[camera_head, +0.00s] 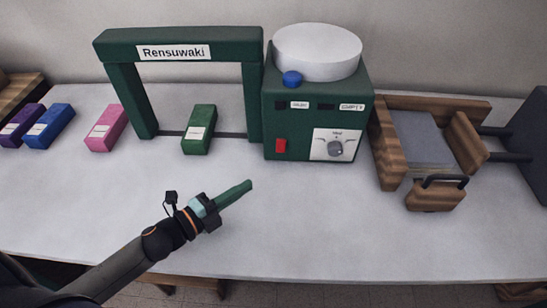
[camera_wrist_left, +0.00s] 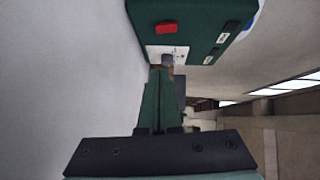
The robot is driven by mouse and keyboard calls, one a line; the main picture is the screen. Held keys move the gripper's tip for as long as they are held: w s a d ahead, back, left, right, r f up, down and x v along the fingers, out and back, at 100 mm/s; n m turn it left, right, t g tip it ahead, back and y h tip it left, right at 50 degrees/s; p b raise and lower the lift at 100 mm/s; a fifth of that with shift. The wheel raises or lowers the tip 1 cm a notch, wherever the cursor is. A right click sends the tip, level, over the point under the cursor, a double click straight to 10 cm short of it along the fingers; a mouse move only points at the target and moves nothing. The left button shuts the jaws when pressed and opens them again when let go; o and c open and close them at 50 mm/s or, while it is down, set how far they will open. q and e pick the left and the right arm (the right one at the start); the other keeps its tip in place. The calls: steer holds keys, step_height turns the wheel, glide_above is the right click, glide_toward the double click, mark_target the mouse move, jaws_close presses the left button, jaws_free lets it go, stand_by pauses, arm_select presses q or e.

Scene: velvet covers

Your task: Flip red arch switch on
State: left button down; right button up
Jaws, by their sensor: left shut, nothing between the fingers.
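The red switch (camera_head: 281,145) is on the lower left of the front face of a green control box (camera_head: 312,106), which joins the right side of a green arch (camera_head: 188,38) labelled "Rensuwaki". The switch also shows in the left wrist view (camera_wrist_left: 166,26). Whether it is on or off cannot be told. My left gripper (camera_head: 248,184) is shut and empty, in front of the box and below and left of the switch, apart from it. Its closed green fingers (camera_wrist_left: 160,78) point toward the box in the wrist view. My right gripper is not in view.
A grey knob (camera_head: 335,148) on a white dial plate sits right of the switch. A blue button (camera_head: 292,78) and white round lid (camera_head: 317,52) top the box. Green (camera_head: 199,130), pink (camera_head: 106,128) and blue (camera_head: 48,126) blocks stand left. A wooden press (camera_head: 390,157) stands right. The front table is clear.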

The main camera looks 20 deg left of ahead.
arm_select(q)
glide_toward(283, 151)
steer(key=d, duration=0.4)
steer(key=shift+w+p, duration=0.35)
steer(key=shift+w, duration=0.05)
steer(key=w, duration=0.3)
steer(key=shift+w+a+f, duration=0.1)
steer(key=shift+a+f, duration=0.05)
steer(key=shift+f, duration=0.1)
steer(key=shift+w+a+f, duration=0.1)
steer(key=shift+w+a, duration=0.05)
steer(key=shift+w, duration=0.45)
steer(key=shift+w+f+b, duration=0.15)
steer(key=shift+f+b, duration=0.2)
steer(key=shift+b, duration=0.55)
steer(key=shift+w+a+m+t+b, duration=0.1)
steer(key=shift+m+t+b, duration=0.2)
steer(key=shift+b, duration=0.1)
steer(key=shift+r+p, duration=0.3)
